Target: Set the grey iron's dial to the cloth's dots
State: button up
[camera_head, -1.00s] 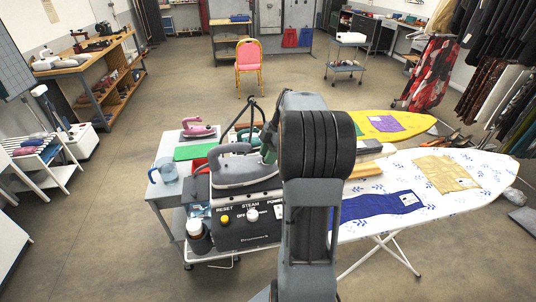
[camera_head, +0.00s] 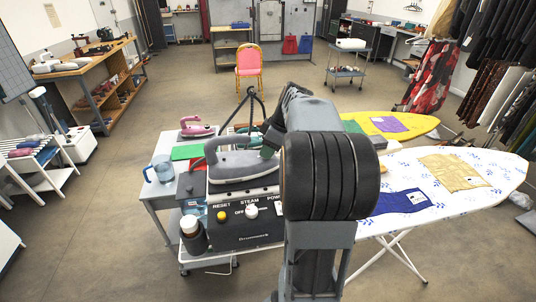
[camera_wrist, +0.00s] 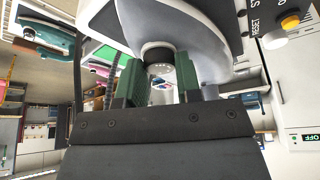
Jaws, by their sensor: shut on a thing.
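The grey iron (camera_head: 243,165) rests on top of a black steam station (camera_head: 240,232) on the cart. In the wrist view its pale body (camera_wrist: 205,30) fills the top, and its round dark dial (camera_wrist: 158,55) with a light rim sits between my green fingers. My gripper (camera_wrist: 160,75) is shut on this dial. In the head view my arm hides most of the gripper. A blue cloth (camera_head: 402,201) and a gold cloth (camera_head: 450,173), each with a small pale label, lie on the white patterned ironing board (camera_head: 485,198). Any dots are too small to read.
A yellow board (camera_head: 415,122) with a purple cloth (camera_head: 388,124) lies behind.

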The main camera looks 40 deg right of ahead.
jog(key=m+b, duration=0.1)
jog(key=m, duration=0.1)
jog(key=m+t+h+b, duration=0.1)
jog(key=m, duration=0.1)
jog(key=shift+a+f+m+h, duration=0.1)
jog(key=shift+m+h, duration=0.2)
jog(key=shift+a+m+h+b, duration=0.15)
jog(key=shift+m+h+b, duration=0.6)
jog(key=shift+m, duration=1.85)
jog(key=shift+h, duration=0.35)
jog(key=o, duration=0.9)
jog(key=shift+o, duration=0.2)
jog(key=v, duration=1.4)
jog(key=shift+p, duration=0.4)
